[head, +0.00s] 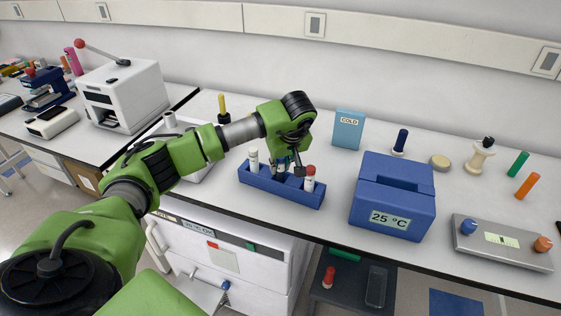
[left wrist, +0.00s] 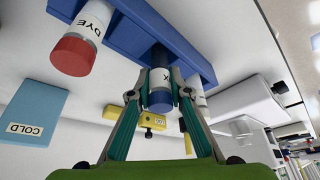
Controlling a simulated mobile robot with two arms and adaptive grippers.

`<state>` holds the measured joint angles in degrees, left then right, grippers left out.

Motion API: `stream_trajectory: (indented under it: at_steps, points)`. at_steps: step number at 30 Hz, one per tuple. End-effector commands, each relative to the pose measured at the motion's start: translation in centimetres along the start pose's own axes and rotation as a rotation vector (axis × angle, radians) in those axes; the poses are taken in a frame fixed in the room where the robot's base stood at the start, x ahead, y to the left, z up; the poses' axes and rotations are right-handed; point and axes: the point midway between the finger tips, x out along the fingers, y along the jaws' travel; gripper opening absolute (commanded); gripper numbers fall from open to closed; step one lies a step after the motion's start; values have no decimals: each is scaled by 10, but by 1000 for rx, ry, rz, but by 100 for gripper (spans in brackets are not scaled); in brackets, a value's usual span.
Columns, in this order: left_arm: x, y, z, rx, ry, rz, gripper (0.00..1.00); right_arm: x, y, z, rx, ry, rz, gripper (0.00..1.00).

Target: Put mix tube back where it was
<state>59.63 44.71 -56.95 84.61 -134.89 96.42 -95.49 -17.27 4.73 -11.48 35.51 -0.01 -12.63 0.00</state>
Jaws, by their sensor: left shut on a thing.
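The mix tube (left wrist: 160,78) has a blue cap and a white label whose visible end reads "X". My left gripper (left wrist: 160,84) is shut on it, one finger on each side. The tube's far end is at the middle of the blue rack (head: 262,183), which also shows in the left wrist view (left wrist: 122,32); I cannot tell how deep it sits. In the head view my left gripper (head: 287,166) is over the rack and mostly hides the tube. The red-capped DYE tube (head: 309,179) stands at the rack's right end, a pale tube (head: 253,161) at its left. My right gripper is not in view.
A blue "25 °C" box (head: 393,196) stands right of the rack, with a light-blue COLD box (head: 348,129) behind. A grey device with knobs (head: 502,242) is farther right. A white machine (head: 124,94) stands on the left bench. The counter's front edge is close before the rack.

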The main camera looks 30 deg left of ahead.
Motion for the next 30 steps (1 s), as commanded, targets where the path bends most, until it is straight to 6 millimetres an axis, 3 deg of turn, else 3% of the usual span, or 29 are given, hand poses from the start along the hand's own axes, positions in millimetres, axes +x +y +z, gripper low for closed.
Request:
stream_trajectory:
  at_steps: [12,13,15,25,30]
  points:
    - [7,0,3,-1,0,2,0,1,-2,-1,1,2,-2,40]
    - [7,0,3,-1,0,2,21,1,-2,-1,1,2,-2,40]
    - [6,0,3,-1,0,2,35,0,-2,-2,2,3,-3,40]
    - [5,0,2,-1,0,2,35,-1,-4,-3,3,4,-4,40]
    - [-8,2,1,-2,2,6,35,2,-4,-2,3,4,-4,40]
